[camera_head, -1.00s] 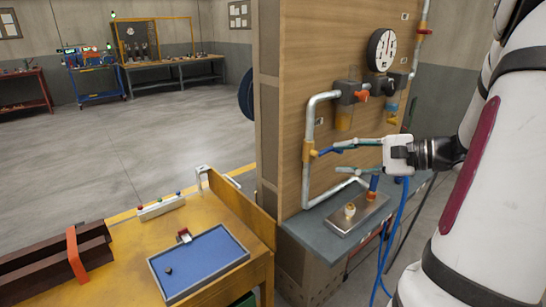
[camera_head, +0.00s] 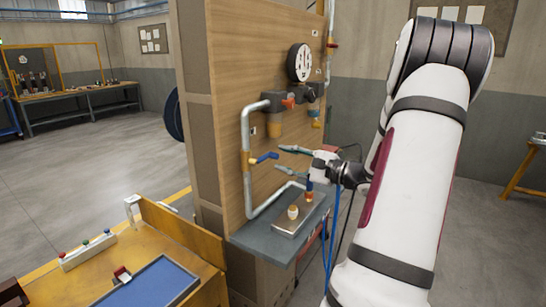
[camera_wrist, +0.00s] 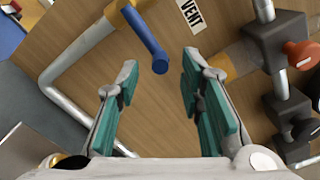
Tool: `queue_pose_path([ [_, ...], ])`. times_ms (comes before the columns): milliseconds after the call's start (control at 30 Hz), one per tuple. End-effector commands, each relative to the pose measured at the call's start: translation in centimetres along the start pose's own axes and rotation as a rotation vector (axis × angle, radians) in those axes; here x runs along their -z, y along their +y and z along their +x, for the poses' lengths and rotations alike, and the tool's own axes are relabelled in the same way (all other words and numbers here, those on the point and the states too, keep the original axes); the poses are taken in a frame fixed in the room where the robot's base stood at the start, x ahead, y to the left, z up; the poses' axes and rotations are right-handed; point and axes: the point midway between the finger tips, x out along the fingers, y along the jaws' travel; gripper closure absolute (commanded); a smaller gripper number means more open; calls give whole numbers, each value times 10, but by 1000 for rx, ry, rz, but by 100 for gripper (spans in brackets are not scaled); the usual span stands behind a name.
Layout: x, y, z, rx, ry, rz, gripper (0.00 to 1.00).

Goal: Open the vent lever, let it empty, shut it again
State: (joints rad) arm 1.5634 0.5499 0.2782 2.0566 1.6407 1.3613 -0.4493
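The vent lever (camera_head: 266,157) is a blue handle on a yellow valve body (camera_head: 246,161) in the grey pipe on the wooden panel. In the wrist view the lever (camera_wrist: 147,40) slants down and right from its valve, beside the VENT label (camera_wrist: 191,14). My gripper (camera_head: 281,160) is open just right of the lever's free end. In the wrist view its teal fingers (camera_wrist: 160,75) stand wide apart, with the lever's end ahead of the gap, nearer the left finger. I see no contact with the lever. A round white gauge (camera_head: 299,62) hangs higher up; its reading is too small to tell.
A red-orange knob (camera_head: 288,103) sits on a pipe fitting above. A grey shelf (camera_head: 256,239) with a metal block (camera_head: 300,222) juts out below. A yellow bench (camera_head: 196,240) stands at the lower left. Blue hoses (camera_head: 332,235) hang below my gripper.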

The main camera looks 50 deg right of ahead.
Motion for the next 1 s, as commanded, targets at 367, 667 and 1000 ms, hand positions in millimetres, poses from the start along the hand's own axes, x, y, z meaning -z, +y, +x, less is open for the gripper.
queue_pose_path([
  [367, 0, 0, 45, 0, 0, 1, 65],
  [667, 0, 0, 47, 0, 0, 1, 65],
  [1000, 0, 0, 47, 1, -1, 1, 100],
])
